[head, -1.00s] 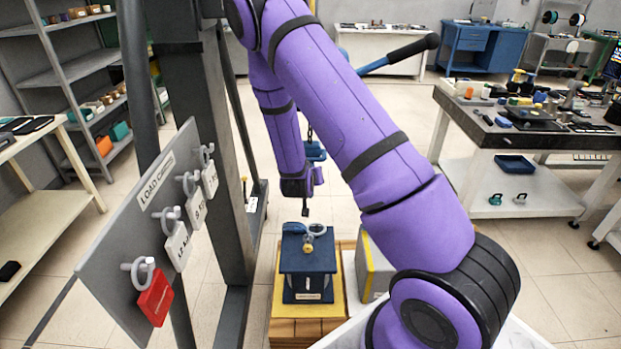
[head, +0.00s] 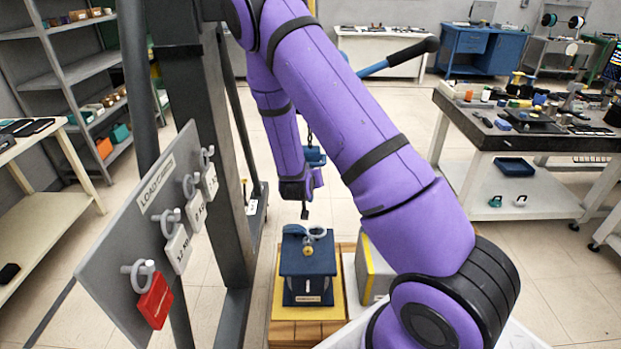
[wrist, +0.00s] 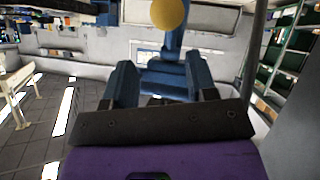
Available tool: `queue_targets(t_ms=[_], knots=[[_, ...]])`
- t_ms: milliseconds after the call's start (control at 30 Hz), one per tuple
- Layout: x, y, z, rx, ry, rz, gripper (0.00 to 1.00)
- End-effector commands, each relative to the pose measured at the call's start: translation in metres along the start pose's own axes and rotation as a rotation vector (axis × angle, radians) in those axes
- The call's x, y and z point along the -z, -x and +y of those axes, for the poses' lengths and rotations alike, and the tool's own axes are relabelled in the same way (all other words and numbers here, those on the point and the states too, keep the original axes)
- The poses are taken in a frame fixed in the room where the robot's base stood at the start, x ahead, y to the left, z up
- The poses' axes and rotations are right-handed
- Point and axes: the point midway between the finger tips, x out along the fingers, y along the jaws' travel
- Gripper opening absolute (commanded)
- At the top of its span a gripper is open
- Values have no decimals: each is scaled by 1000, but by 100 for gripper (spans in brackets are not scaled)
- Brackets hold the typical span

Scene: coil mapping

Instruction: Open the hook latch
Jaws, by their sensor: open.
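A blue hook block (head: 314,155) hangs on a dark chain in the head view, just behind my forearm and partly hidden by it. I cannot make out a latch on it there. My gripper (head: 304,211) is open, pointing down in front of and below the block. In the wrist view, which looks upside down, a blue assembly (wrist: 180,75) stands beyond a dark bar, with a round yellow piece (wrist: 168,14) at the top edge. I cannot tell whether anything touches it. Nothing is clearly held.
Below my gripper, a dark blue box (head: 308,290) with a pale ring (head: 317,232) and brass piece stands on a yellow-edged wooden base. A grey post (head: 215,150) and a load board (head: 125,225) with hanging tags are close on the left. A cluttered workbench (head: 545,190) stands right.

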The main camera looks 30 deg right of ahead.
Motion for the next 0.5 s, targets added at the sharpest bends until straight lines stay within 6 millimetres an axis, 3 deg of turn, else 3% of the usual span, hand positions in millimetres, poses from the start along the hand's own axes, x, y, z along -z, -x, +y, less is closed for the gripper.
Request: queue_targets(t_ms=[500], knots=[[1, 87, -1, 2, 1, 2, 52]])
